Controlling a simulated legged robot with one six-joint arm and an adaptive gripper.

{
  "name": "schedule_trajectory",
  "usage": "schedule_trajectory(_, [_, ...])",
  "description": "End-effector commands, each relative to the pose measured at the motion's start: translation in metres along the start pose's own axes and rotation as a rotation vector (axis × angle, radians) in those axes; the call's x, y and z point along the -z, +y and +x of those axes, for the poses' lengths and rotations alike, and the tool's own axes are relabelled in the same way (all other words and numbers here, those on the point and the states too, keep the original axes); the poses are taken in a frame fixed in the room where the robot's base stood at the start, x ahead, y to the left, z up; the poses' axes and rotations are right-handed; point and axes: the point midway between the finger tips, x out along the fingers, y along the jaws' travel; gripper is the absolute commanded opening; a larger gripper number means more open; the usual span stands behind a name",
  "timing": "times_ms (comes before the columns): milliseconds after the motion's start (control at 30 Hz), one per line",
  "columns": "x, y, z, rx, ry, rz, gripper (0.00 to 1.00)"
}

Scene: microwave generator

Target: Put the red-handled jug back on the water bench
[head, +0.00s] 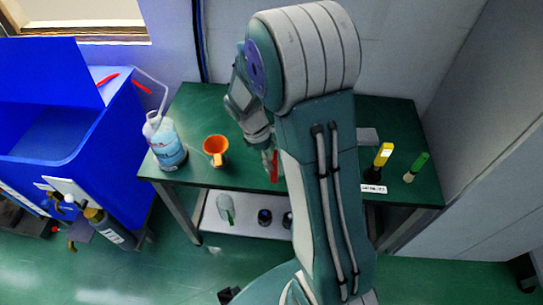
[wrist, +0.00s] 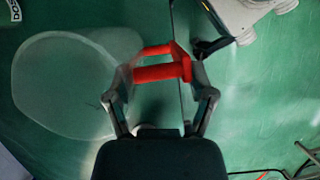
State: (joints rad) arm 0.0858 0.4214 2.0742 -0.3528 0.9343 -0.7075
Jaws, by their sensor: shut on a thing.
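The jug (wrist: 65,85) is clear, with a red handle (wrist: 162,72), in the wrist view. My gripper (wrist: 160,80) is shut on the handle, and the jug's round body lies to the left of the fingers. In the head view a red part of the handle (head: 274,168) shows below my wrist, near the front edge of the green-topped bench (head: 190,105). My arm hides part of the bench, and the jug's body is hard to make out there. I cannot tell whether the jug touches the bench top.
A bottle of blue liquid (head: 165,145) and an orange funnel (head: 216,148) stand on the bench's left. A yellow-handled tool (head: 382,157) and a green-handled tool (head: 416,166) are at the right. Jars stand on the white lower shelf (head: 245,229). A blue bin (head: 60,125) is left.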

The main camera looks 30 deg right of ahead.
Motion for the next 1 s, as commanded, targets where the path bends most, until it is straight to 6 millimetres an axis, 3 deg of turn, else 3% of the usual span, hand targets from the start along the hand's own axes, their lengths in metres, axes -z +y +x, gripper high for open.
schedule_trajectory(233, [0.001, 0.0, 0.001, -0.001, 0.0, 0.001, 0.1])
schedule_trajectory(267, [0.001, 0.0, 0.001, 0.0, -0.001, 0.001, 0.75])
schedule_trajectory(300, [0.001, 0.0, 0.001, 0.0, 0.0, 0.001, 0.93])
schedule_trajectory(333, [0.001, 0.0, 0.001, 0.0, 0.0, 0.001, 1.0])
schedule_trajectory(767, [0.001, 0.0, 0.0, 0.0, 0.0, 0.001, 1.0])
schedule_trajectory(867, [0.0, 0.0, -0.007, -0.002, 0.0, 0.001, 1.0])
schedule_trajectory(1000, [0.0, 0.0, -0.031, -0.005, 0.003, 0.003, 1.0])
